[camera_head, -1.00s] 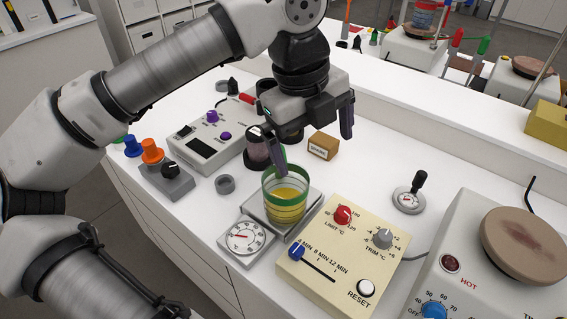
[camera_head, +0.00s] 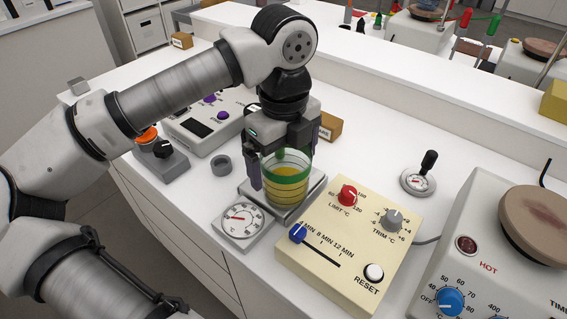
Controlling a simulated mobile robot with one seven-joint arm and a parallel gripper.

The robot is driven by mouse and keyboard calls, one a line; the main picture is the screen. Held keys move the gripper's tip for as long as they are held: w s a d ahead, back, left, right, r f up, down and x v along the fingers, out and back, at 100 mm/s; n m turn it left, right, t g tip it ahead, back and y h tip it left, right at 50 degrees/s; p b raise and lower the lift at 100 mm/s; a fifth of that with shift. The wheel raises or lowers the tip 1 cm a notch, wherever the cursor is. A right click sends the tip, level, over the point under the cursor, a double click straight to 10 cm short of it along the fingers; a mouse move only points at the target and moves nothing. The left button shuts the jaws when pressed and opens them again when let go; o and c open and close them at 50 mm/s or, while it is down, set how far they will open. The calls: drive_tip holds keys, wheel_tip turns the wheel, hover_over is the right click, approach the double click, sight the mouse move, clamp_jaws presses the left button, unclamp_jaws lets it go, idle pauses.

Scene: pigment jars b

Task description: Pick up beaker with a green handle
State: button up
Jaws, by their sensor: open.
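The beaker (camera_head: 286,186) is clear, with a green band near its rim and yellow liquid inside. It stands upright on a small grey plate (camera_head: 256,197) in the middle of the view. A small green part shows at its back edge, mostly hidden by my gripper. My gripper (camera_head: 279,172) points down right at the beaker. One dark finger hangs at the beaker's left side and the other is behind its upper right side. The jaws are open, and I cannot tell whether a finger touches the glass.
A cream control box (camera_head: 345,246) with knobs stands close to the right of the beaker. A dial gauge (camera_head: 241,221) lies in front left. A grey ring (camera_head: 221,166) and a purple-knobbed box (camera_head: 199,124) are to the left. A hot plate (camera_head: 500,262) stands at right.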

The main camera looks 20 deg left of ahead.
sight(284, 161)
wheel_tip(284, 161, down, 4)
drive_tip(key=shift+w+r+b, duration=0.1)
drive_tip(key=shift+w+b, duration=0.05)
drive_tip(key=shift+b, duration=0.45)
drive_tip(key=shift+r, duration=0.1)
drive_tip(key=c, duration=1.3)
drive_tip(key=shift+r, duration=0.1)
